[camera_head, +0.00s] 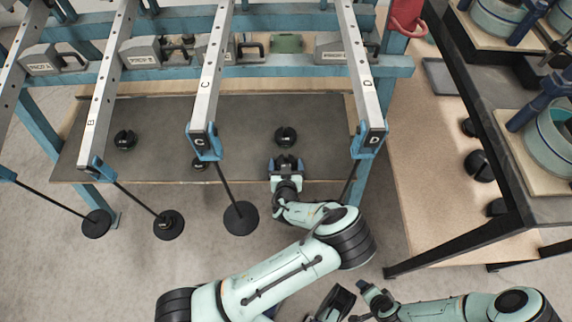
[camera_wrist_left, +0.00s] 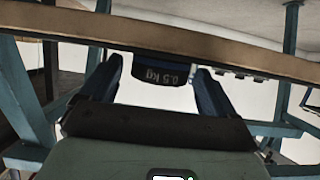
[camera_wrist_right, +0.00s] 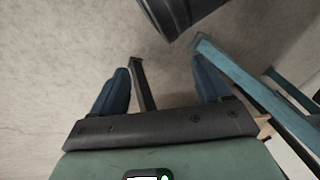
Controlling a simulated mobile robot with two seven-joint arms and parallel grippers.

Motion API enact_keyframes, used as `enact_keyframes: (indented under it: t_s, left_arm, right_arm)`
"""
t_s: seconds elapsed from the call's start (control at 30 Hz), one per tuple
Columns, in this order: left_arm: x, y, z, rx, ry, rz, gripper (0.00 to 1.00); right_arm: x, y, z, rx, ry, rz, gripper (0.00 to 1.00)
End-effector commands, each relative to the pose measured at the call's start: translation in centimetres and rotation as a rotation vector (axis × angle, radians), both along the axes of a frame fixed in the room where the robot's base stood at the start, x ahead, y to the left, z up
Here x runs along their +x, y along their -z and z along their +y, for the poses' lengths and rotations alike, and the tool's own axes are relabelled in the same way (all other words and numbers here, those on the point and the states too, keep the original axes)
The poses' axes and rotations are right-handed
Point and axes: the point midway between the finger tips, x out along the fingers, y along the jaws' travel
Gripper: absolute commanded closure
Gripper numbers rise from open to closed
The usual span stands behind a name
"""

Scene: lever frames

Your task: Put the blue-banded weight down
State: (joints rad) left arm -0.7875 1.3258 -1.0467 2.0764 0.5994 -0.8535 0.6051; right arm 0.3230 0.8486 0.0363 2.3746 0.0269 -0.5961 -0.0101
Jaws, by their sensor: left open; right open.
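The blue-banded weight, a dark round one, stands on the grey bench mat (camera_head: 240,115) in the head view (camera_head: 286,136). In the left wrist view its face (camera_wrist_left: 160,70) reads 0.5 kg, with blue along its edge. My left gripper (camera_head: 285,161) is open at the bench's front edge, just in front of the weight. In the left wrist view its two fingers stand apart on either side of the weight, with gaps showing. My right gripper (camera_wrist_right: 162,85) is open and empty over the floor.
Other dark weights (camera_head: 125,140) (camera_head: 199,163) stand on the mat to the left. Beams marked B, C (camera_head: 212,75) and D (camera_head: 360,75) reach over the bench, with rods and discs (camera_head: 241,218) hanging below. A black-framed table (camera_head: 470,120) stands at right.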

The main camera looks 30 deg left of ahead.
Motion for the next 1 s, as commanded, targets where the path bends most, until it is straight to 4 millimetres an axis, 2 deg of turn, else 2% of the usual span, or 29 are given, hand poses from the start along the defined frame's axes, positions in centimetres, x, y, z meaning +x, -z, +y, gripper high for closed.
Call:
enact_keyframes:
  t_s: [0.17, 0.5, 0.7, 1.0]
  left_arm:
    - [-0.8, -0.6, -0.5, -0.002, 0.000, 0.001, 0.11]
    - [-6.3, -3.5, -3.9, -0.001, 0.001, 0.002, 0.11]
    - [-8.7, -4.5, -5.3, 0.000, 0.001, 0.000, 0.11]
    - [-9.5, -4.8, -5.8, 0.000, 0.000, 0.000, 0.11]
  right_arm:
    - [-0.4, -0.5, 0.3, 0.007, -0.005, 0.011, 0.23]
    - [-3.1, -2.3, 1.6, 0.040, -0.034, 0.079, 0.23]
    - [-4.0, -2.9, 2.1, 0.053, -0.044, 0.104, 0.23]
    - [-4.4, -3.0, 2.3, 0.057, -0.047, 0.114, 0.23]
